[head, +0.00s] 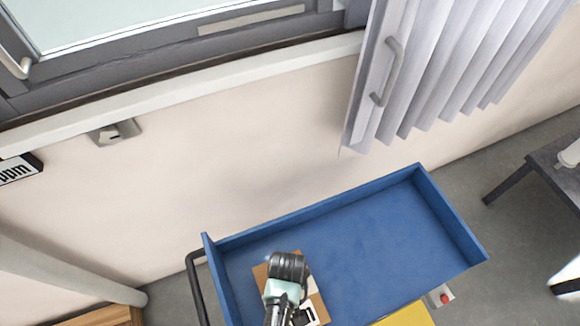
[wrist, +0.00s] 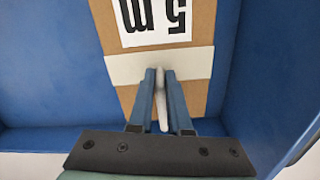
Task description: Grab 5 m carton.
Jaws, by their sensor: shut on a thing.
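The 5 m carton (wrist: 204,25) is brown cardboard with a white label reading "5 m", upside down in the wrist view, and a white band across it. It sits in a blue tray (wrist: 270,80). My gripper (wrist: 160,74) is shut on a thin pale piece that stands out at the carton's white band. In the head view the carton (head: 261,273) lies toward the left end of the blue tray (head: 350,240), and my arm covers most of it. My fingertips are hidden there.
The tray has raised blue walls, and its right part is empty. A black handle bar (head: 197,290) is at its left end. A yellow surface (head: 406,315) and a red button (head: 444,297) are at the front right. A wall and grey curtain (head: 450,70) stand behind.

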